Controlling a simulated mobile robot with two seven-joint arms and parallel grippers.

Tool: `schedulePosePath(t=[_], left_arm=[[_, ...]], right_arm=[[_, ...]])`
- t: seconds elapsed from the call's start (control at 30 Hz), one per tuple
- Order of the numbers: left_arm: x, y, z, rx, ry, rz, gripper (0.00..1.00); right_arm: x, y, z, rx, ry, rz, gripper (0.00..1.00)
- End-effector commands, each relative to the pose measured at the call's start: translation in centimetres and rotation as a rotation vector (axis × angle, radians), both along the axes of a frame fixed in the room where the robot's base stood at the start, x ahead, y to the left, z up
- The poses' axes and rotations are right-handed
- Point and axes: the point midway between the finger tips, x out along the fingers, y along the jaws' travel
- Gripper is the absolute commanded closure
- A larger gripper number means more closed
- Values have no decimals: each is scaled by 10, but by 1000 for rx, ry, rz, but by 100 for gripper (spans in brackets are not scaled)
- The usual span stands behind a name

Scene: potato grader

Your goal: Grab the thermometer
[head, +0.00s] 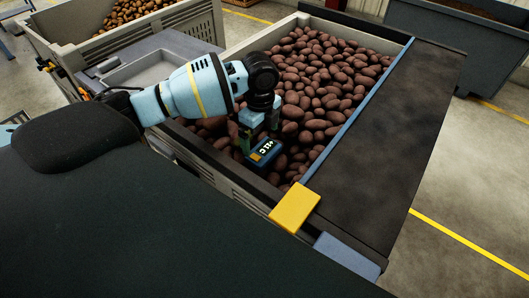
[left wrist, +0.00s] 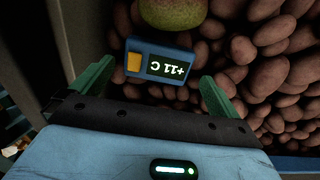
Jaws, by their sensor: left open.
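The thermometer (head: 265,152) is a small dark blue box with a lit display, among the potatoes near the front wall of the crate. In the left wrist view the thermometer (left wrist: 140,49) shows an orange patch and reads +11 C, upside down. My left gripper (head: 259,128) points down just over it. In the left wrist view its green fingers stand apart, one on each side of the thermometer, with gaps visible. The gripper is open and holds nothing. My right gripper is in neither view.
Brown potatoes (head: 325,80) fill the crate around the thermometer. A greenish potato (left wrist: 174,12) lies beside it. The crate's front wall (head: 225,170) is close to the gripper. A dark belt (head: 400,130) runs along the right, with a yellow block (head: 294,207) at its near corner.

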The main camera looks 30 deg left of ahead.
Motion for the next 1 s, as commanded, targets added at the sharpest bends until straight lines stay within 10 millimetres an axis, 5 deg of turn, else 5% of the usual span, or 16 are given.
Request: schedulePosePath(t=[0.23,0.6,0.87,1.0], left_arm=[[0,0,-10,0,0,0,0],[-2,0,-54,0,0,0,0],[-1,0,-56,0,-2,0,0],[-1,0,-56,0,-2,0,17]], right_arm=[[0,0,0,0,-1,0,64],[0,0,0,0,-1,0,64],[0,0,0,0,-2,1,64],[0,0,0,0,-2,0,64]])
